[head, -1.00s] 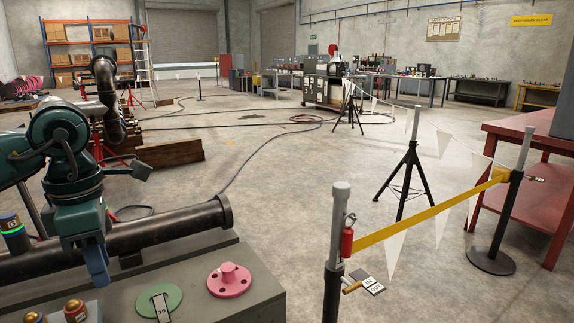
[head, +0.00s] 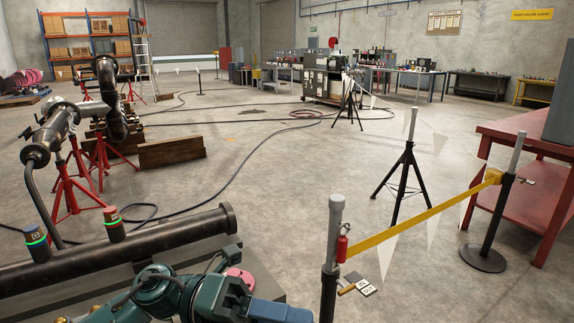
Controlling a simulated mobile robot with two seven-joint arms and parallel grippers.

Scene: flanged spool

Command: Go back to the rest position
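The pink flanged spool (head: 240,276) lies on the grey bench top (head: 262,270) at bottom centre, mostly hidden behind my arm. My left arm, in dark teal, crosses the bottom edge of the head view. Its blue end piece, my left gripper (head: 280,311), sits low in front of the bench, right of the spool and apart from it as far as I can see. Its fingers are not clear, so open or shut cannot be told. My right gripper is not in view. The green disc seen earlier on the bench is hidden now.
A black flanged pipe (head: 170,239) lies along the bench, with two green-lit devices (head: 113,226) at it. To the right stands a post (head: 331,255) with a yellow barrier strap (head: 420,216). A red table (head: 520,195) is far right.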

